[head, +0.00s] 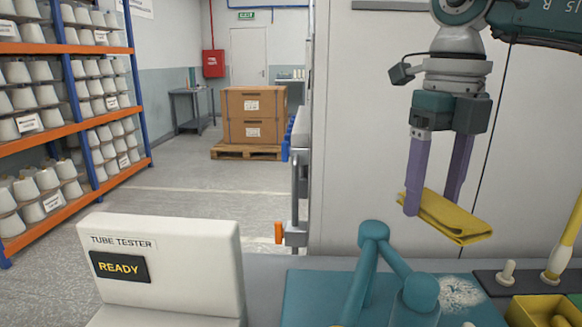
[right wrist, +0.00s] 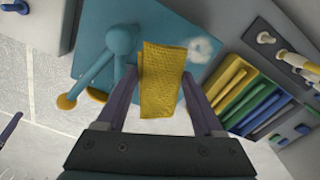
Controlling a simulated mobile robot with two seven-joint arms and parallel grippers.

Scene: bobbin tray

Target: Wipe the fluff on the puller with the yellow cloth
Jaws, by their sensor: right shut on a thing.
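My right gripper (head: 432,208) is shut on the folded yellow cloth (head: 462,222) and holds it in the air above the workbench. The cloth hangs between the purple fingers; it also shows in the right wrist view (right wrist: 161,80). Below and to its left is the teal puller (head: 372,262), a jointed arm on a teal plate (head: 310,290). White fluff (head: 461,293) lies in a patch at the plate's right; it shows beside the cloth in the right wrist view (right wrist: 207,47). The cloth is clear of the fluff. A purple piece at the right wrist view's left edge looks like my left gripper's finger (right wrist: 10,128).
A white tube tester (head: 165,262) reading READY stands at the left. Right of the plate are a yellow bin (head: 540,308), a white peg (head: 507,272) and a yellow-and-white tool (head: 562,252). The right wrist view shows coloured slots (right wrist: 250,105). A pale panel (head: 375,130) rises behind.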

